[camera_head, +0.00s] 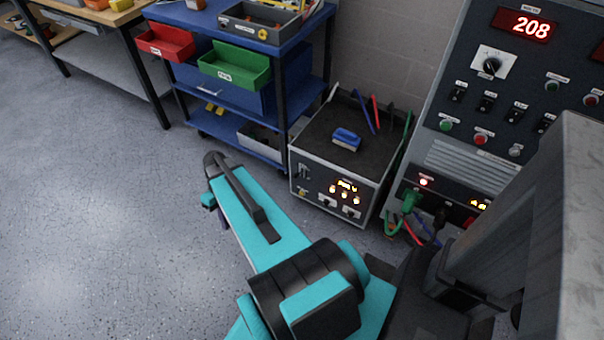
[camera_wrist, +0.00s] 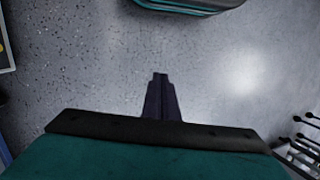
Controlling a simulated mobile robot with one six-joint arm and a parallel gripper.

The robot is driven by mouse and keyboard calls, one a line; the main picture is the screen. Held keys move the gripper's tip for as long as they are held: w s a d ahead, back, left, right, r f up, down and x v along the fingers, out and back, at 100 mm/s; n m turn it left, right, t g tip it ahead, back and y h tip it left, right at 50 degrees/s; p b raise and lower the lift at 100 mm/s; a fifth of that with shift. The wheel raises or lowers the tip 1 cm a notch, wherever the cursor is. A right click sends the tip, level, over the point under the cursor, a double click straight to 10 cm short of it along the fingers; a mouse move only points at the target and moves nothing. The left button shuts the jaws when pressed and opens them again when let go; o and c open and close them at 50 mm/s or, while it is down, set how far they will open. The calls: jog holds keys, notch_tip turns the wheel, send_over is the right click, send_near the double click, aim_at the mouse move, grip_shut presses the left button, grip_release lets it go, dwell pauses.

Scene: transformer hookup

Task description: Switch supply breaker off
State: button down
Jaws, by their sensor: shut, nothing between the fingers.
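A dark grey supply panel (camera_head: 470,158) stands at the right in the head view. It has a red 208 display (camera_head: 526,24), a rotary knob (camera_head: 492,66), a row of small black toggle switches (camera_head: 487,102) and several round buttons. I cannot tell which switch is the supply breaker, as the labels are too small to read. My gripper (camera_wrist: 160,76) is shut and empty in the wrist view, over bare floor and apart from the panel.
A transformer box (camera_head: 338,190) with lit indicators sits on the floor left of the panel, a blue object (camera_head: 347,139) on top. Cables (camera_head: 411,205) plug into the panel's lower front. A blue cart (camera_head: 246,40) with red and green bins stands behind. Floor at left is clear.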

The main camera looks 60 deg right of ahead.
jog(key=w+d+f+t+b, duration=0.1)
jog(key=w+d+t+b, duration=0.1)
jog(key=d+b, duration=0.8)
jog(key=s+d+r+t+b, duration=0.1)
jog(key=s+d+b, duration=0.3)
jog(key=d, duration=0.7)
jog(key=s+d+r+t+b, duration=0.2)
jog(key=s+d+b, duration=0.3)
jog(key=d, duration=0.6)
jog(key=s+d+r+t+h+b, duration=0.1)
jog(key=s+d+b, duration=0.4)
jog(key=d, duration=0.6)
jog(key=shift+d+r+t, duration=0.3)
jog(key=shift+r, duration=0.4)
jog(key=shift+b, duration=0.3)
jog(key=b, duration=0.5)
send_over(298, 174)
jog(key=s+d, duration=0.1)
jog(key=d, duration=0.1)
notch_tip(298, 174, down, 12)
jog(key=r, duration=0.1)
jog(key=shift+w+a+f, duration=0.15)
jog(key=shift+a+f, duration=0.4)
jog(key=shift+f, duration=0.15)
